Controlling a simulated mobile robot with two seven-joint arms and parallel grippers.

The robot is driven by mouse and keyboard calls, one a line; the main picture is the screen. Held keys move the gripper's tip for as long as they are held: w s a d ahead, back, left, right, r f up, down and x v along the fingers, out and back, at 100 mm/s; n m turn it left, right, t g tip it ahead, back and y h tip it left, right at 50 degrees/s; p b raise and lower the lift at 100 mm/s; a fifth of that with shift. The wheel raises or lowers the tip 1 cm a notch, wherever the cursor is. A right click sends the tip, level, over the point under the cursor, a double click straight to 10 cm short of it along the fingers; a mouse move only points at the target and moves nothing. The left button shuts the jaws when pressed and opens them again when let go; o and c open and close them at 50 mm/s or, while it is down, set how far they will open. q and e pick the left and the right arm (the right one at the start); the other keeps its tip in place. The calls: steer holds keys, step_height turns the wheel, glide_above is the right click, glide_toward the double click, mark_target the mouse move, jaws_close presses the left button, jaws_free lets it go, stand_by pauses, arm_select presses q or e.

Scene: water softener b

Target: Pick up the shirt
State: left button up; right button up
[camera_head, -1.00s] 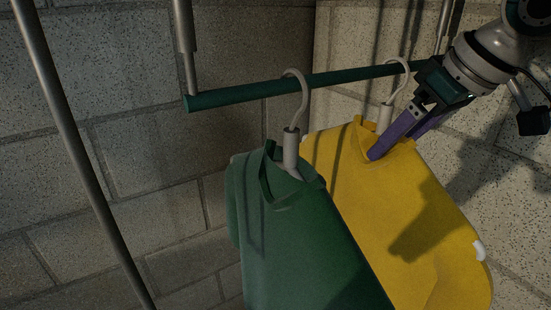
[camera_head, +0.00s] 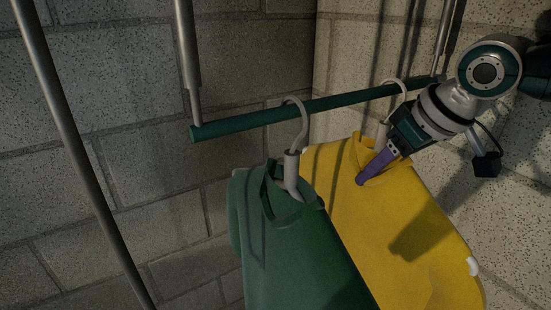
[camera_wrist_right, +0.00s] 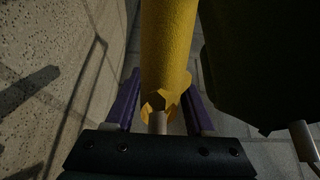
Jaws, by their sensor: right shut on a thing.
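The yellow shirt (camera_head: 400,225) hangs on a grey hanger (camera_head: 391,100) from the green rod (camera_head: 330,103). A green shirt (camera_head: 285,245) hangs on another hanger (camera_head: 297,125) in front and to its left, overlapping it. My right gripper (camera_head: 364,178) is at the yellow shirt's collar, shut on it; only one purple finger shows clearly in the head view. In the right wrist view, its purple fingers (camera_wrist_right: 163,88) lie on both sides of the yellow shirt (camera_wrist_right: 167,45), with the hanger's neck (camera_wrist_right: 157,122) between them. My left gripper is in neither view.
A metal post (camera_head: 75,130) slants down the left side. Metal supports (camera_head: 188,55) hold the rod. Speckled block walls (camera_head: 110,150) stand close behind and to the right. The dark green shirt (camera_wrist_right: 262,60) is close beside the gripper in the wrist view.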

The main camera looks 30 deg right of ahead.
jaws_close()
steer(key=shift+r, duration=0.1)
stand_by(0.6)
